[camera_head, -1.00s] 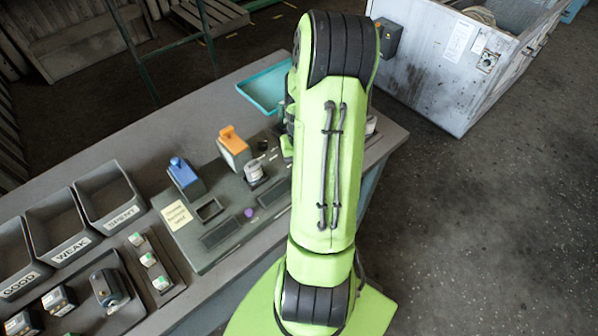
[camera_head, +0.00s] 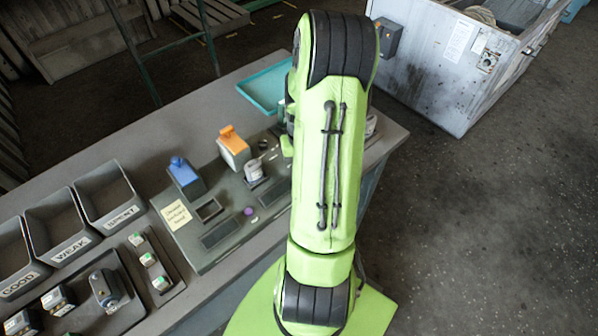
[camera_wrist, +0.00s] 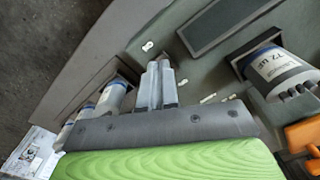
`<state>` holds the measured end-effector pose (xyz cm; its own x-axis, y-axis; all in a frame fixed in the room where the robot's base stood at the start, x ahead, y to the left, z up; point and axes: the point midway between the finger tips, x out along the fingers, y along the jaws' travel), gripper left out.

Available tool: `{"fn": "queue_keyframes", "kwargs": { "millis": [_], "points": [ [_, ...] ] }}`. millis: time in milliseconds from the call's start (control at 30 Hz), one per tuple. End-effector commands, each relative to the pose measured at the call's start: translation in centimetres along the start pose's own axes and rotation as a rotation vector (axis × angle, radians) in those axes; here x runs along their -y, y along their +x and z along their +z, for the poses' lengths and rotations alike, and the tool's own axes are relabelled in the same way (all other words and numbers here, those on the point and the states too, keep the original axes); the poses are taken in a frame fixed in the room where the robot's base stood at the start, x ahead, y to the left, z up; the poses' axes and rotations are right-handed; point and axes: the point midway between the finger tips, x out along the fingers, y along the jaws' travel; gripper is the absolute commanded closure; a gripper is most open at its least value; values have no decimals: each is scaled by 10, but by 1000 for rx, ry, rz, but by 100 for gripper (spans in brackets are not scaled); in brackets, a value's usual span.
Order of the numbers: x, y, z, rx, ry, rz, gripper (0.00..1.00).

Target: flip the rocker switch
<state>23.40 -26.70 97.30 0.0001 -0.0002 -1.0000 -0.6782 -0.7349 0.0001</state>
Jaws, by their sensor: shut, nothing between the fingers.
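My gripper (camera_wrist: 157,84) shows in the wrist view, with its two grey fingers together and nothing between them. It is over the grey-green panel (camera_wrist: 130,48). In the head view my green arm hides the gripper and the right part of the panel (camera_head: 190,235). I cannot make out the rocker switch in either view; it may be behind my arm or fingers.
A capacitor labelled 72 uF (camera_wrist: 280,72) stands right of the fingers in the wrist view, with an orange part (camera_wrist: 303,136) below it. More capacitors (camera_wrist: 114,98) lie left. Blue (camera_head: 186,178) and orange (camera_head: 234,148) devices and a teal tray (camera_head: 264,90) are on the bench.

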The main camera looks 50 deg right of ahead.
Motion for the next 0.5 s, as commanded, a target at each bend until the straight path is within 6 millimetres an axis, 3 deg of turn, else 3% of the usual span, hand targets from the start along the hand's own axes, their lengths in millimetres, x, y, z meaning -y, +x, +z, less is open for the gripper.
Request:
{"fn": "queue_keyframes", "kwargs": {
  "millis": [500],
  "points": [
    [0, 9, 0, 0, 0, 0, 100]
  ]
}}
